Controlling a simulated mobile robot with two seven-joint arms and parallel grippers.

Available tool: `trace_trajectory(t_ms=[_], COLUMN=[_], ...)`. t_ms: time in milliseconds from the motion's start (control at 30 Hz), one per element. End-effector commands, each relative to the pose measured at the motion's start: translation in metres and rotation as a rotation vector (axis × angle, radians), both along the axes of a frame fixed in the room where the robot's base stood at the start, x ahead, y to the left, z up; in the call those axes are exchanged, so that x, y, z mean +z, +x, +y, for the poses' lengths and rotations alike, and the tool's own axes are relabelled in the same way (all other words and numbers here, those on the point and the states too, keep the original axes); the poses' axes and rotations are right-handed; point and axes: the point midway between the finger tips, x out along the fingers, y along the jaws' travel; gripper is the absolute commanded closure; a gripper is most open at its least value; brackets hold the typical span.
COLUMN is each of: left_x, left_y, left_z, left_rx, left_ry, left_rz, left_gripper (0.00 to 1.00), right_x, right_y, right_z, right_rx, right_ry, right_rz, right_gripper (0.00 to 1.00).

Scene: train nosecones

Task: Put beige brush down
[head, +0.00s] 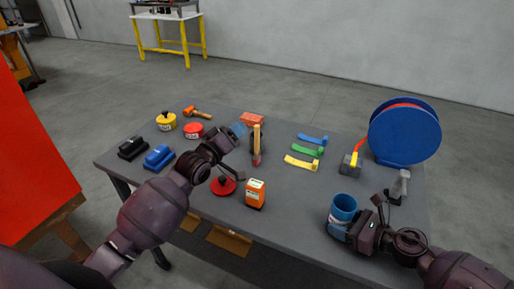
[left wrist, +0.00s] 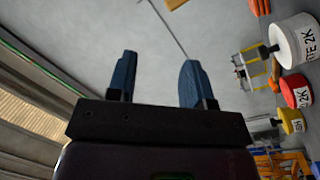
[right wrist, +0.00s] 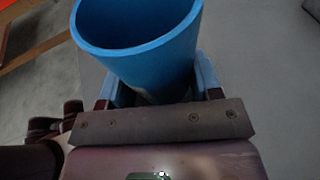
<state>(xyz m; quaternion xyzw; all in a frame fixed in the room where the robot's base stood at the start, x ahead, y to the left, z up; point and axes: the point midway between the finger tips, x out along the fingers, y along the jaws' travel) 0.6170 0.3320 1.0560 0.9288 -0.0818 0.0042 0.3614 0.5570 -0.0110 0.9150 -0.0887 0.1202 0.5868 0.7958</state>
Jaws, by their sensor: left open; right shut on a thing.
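My right gripper (head: 352,236) is shut on a blue cup (head: 343,209) at the table's front right. The cup also shows between the fingers in the right wrist view (right wrist: 145,45).
The grey table (head: 285,225) holds yellow (head: 166,121) and red (head: 193,131) cans, a red lid (head: 223,186), an orange-and-white box (head: 255,194), and blue, green and yellow strips (head: 303,162). A large blue reel (head: 405,132) stands at right. Bare tabletop lies between the orange box and cup.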

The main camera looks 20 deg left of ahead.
Motion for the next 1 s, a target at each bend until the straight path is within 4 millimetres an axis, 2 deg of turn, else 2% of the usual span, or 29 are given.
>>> trace_trajectory(t_ms=[167,400,700,867,1000], left_x=[-0.013,-0.030,-0.038,-0.037,-0.037], left_y=[-0.003,-0.011,-0.018,-0.004,0.018], left_z=[0.000,-0.016,-0.027,-0.028,-0.028], left_rx=[0.069,0.128,0.165,0.169,0.168], left_ry=[0.241,0.540,0.728,0.745,0.743], left_rz=[0.012,0.016,0.010,0.006,0.007], left_gripper=[0.53,0.53,0.53,0.53,0.53], right_x=[0.000,0.000,0.000,0.000,0.000], right_y=[0.000,0.000,0.000,0.000,0.000], right_z=[0.000,0.000,0.000,0.000,0.000], right_rx=[0.000,0.000,0.000,0.000,0.000], right_ry=[0.000,0.000,0.000,0.000,0.000], right_rz=[0.000,0.000,0.000,0.000,0.000], right_gripper=[0.55,0.55,0.55,0.55,0.55])
